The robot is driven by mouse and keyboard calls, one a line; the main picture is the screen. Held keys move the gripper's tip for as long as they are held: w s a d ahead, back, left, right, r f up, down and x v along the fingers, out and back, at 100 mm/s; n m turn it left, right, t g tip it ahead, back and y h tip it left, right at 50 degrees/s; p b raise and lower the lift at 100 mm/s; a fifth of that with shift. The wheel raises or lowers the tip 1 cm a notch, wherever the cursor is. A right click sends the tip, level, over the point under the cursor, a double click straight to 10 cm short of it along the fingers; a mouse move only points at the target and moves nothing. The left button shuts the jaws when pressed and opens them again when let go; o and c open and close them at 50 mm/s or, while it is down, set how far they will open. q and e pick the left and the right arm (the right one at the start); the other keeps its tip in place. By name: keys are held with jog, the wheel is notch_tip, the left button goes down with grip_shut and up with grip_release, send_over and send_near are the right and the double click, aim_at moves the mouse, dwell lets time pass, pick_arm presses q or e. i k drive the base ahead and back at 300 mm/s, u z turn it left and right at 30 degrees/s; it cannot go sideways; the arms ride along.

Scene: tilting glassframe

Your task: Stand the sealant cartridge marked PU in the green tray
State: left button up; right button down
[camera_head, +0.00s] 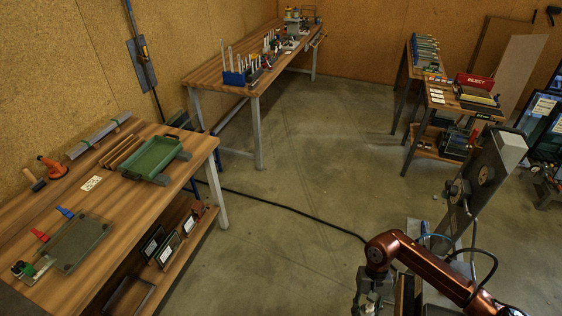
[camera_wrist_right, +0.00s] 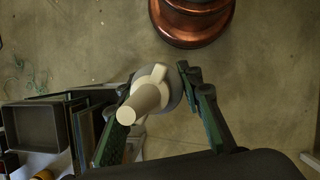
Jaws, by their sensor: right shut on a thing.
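My right gripper (camera_wrist_right: 160,85) is shut on a pale cartridge (camera_wrist_right: 142,102) with a cone-shaped nozzle. The nozzle points toward the wrist camera, and the cartridge's body is mostly hidden behind it. No PU mark is readable. The green tray (camera_head: 153,157) lies on the wooden bench at the left, far from this gripper, and looks empty. My left gripper is not in view.
The left bench (camera_head: 95,222) also holds a grey-green board (camera_head: 78,243), wooden strips, an orange tool (camera_head: 52,167) and a small card. A cluttered bench (camera_head: 215,78) stands at the back. A dark cable (camera_head: 290,208) crosses the open concrete floor. Dark bins (camera_wrist_right: 45,127) show beside the gripper.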

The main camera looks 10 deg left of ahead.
aim_at(143, 170)
jog(key=u, duration=0.55)
jog(key=i, duration=0.95)
jog(key=u, duration=0.85)
